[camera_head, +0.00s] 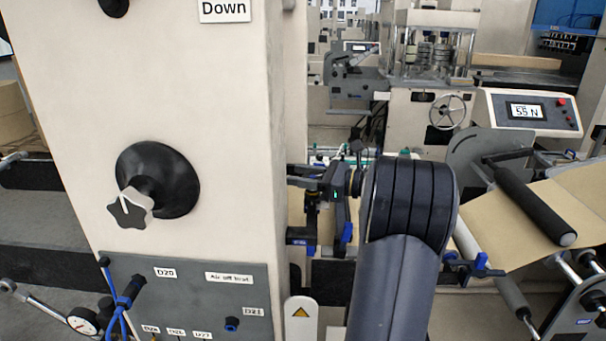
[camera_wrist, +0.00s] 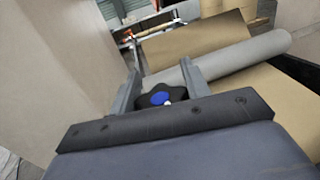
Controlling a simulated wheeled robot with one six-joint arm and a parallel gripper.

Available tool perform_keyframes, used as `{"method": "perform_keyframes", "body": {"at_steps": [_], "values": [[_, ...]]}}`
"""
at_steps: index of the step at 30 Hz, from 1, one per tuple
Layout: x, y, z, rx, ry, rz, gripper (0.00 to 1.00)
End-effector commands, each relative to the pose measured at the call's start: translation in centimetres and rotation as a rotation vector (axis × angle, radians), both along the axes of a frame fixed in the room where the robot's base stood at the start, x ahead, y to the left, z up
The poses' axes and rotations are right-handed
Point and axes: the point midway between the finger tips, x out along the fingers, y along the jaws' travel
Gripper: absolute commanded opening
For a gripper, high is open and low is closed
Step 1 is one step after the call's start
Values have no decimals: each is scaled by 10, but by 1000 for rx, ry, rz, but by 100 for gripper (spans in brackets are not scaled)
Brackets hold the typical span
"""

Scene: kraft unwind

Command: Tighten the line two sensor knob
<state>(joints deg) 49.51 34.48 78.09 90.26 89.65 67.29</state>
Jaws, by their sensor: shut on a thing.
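In the wrist view, a black lobed knob with a blue centre (camera_wrist: 160,98) sits between the two grey fingers of my gripper (camera_wrist: 159,72). The fingers are shut on its sides. A small pale mark shows at the knob's lower right edge. In the head view, my dark arm link covers the gripper and the knob. A dark sensor bracket (camera_head: 331,198) with a small green light and blue clamp parts is just left of my arm. No label naming line two is readable.
A cream machine column (camera_head: 240,110) stands close on the left, with a grey star knob (camera_head: 130,208) and a grey labelled panel (camera_head: 190,290). Brown kraft web (camera_head: 545,215) and a black roller (camera_head: 530,205) lie right. A display (camera_head: 525,111) reads 55 N.

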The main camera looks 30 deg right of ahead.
Motion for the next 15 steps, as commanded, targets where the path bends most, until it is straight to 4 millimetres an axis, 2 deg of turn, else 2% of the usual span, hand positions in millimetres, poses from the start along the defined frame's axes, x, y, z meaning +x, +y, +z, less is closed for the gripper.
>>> {"method": "perform_keyframes", "body": {"at_steps": [1, 6, 7, 15], "values": [[0, 0, -5, 2, 11, 1, 22], [0, 0, -6, 2, 11, 1, 22], [0, 0, -6, 2, 12, 1, 46], [0, 0, -3, 1, 6, 0, 67]]}}
